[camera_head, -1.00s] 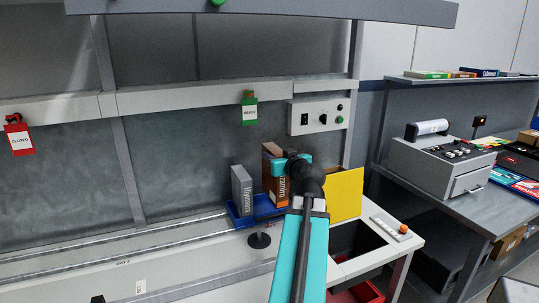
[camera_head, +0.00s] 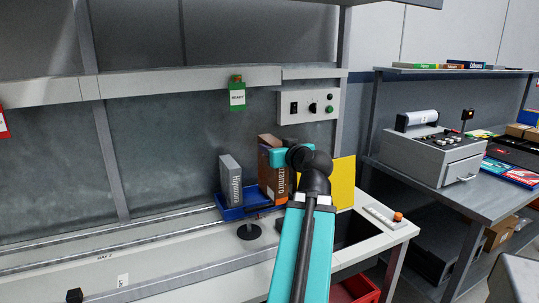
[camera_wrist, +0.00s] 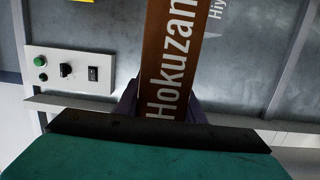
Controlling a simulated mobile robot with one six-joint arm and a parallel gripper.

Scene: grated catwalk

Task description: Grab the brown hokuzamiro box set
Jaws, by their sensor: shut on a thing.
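The brown Hokuzamiro box set (camera_head: 268,172) stands upright at the right end of a blue tray (camera_head: 232,213) on the white bench. My arm and the teal wrist cover part of it in the head view. In the wrist view its brown face with white lettering (camera_wrist: 173,55) runs down between the two dark fingers of my gripper (camera_wrist: 160,108). My gripper is shut on this box. Whether the box's base touches the tray is hard to tell. A grey box (camera_head: 231,180) with white lettering stands in the tray to its left, apart from it.
A yellow panel (camera_head: 343,183) stands just right of my wrist. A black round-based stand (camera_head: 249,231) is in front of the tray. A switch box (camera_head: 309,108) and green tag (camera_head: 237,95) are on the back frame. A side bench at right holds a grey machine (camera_head: 432,158).

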